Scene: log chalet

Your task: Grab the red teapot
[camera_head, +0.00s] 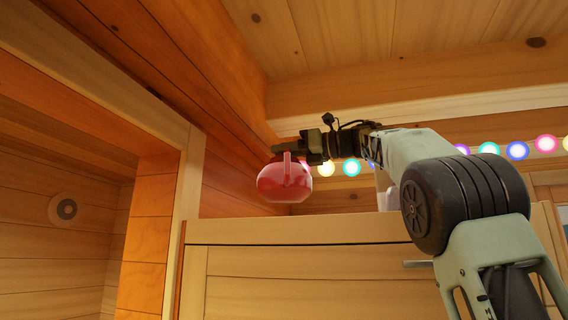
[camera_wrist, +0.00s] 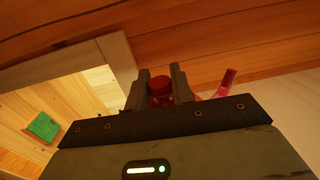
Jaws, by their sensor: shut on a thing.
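The red teapot (camera_head: 284,183) hangs from my gripper (camera_head: 281,150) in the head view, above the top of a wooden cabinet. It looks roughly upright, and its underside appears a little above the cabinet top. In the wrist view, my gripper (camera_wrist: 160,78) is shut on the teapot's red lid knob (camera_wrist: 160,86), with one dark finger on each side. A red spout or handle (camera_wrist: 226,82) of the teapot sticks up to the right of the fingers. Most of the pot's body is hidden behind the gripper's housing in the wrist view.
The wooden cabinet (camera_head: 310,232) stands below the teapot. A pale object (camera_head: 387,196) stands on it, partly behind my arm. Wooden walls and a low ceiling beam (camera_head: 400,70) are close above. Colored lights (camera_head: 517,151) hang at the right. A doorway frame is at the left.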

